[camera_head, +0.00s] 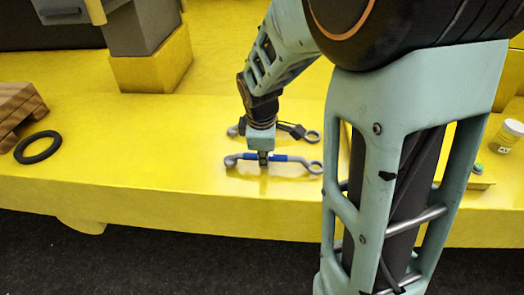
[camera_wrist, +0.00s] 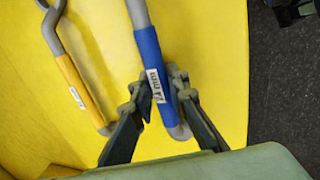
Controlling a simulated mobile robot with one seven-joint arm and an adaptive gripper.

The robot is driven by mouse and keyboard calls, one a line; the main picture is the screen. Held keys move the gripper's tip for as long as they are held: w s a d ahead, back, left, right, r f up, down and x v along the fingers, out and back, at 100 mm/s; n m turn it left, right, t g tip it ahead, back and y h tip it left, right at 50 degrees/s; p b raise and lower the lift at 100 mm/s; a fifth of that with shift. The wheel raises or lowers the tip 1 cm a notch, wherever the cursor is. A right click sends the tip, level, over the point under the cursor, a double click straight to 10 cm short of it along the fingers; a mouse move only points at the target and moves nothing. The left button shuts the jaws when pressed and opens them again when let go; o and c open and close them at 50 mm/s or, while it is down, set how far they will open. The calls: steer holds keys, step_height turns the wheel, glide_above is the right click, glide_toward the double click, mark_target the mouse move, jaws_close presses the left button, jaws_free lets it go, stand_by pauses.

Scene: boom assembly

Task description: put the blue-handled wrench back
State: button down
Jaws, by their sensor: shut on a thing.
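The blue-handled wrench (camera_head: 290,158) lies level at the yellow surface, with a grey hooked end at left and a ring end at right. I cannot tell whether it touches the surface. My gripper (camera_head: 263,159) points down and is shut on its handle left of the middle. In the wrist view the blue handle (camera_wrist: 149,58), with a white label, runs between my two fingers (camera_wrist: 160,88). A second wrench with a yellow handle (camera_wrist: 79,90) lies beside it, apart from my fingers. My forearm hides part of the area right of the wrench.
The yellow platform (camera_head: 130,190) has a front edge dropping to a dark floor (camera_head: 180,265). A black ring (camera_head: 38,147) and a wooden block (camera_head: 18,108) are at left. A yellow-based post (camera_head: 150,62) stands behind. A white jar (camera_head: 506,137) is at right. The front left surface is clear.

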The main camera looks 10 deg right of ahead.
steer(key=shift+f+b, duration=0.5)
steer(key=shift+f, duration=0.05)
steer(key=c, duration=1.8)
jaws_free()
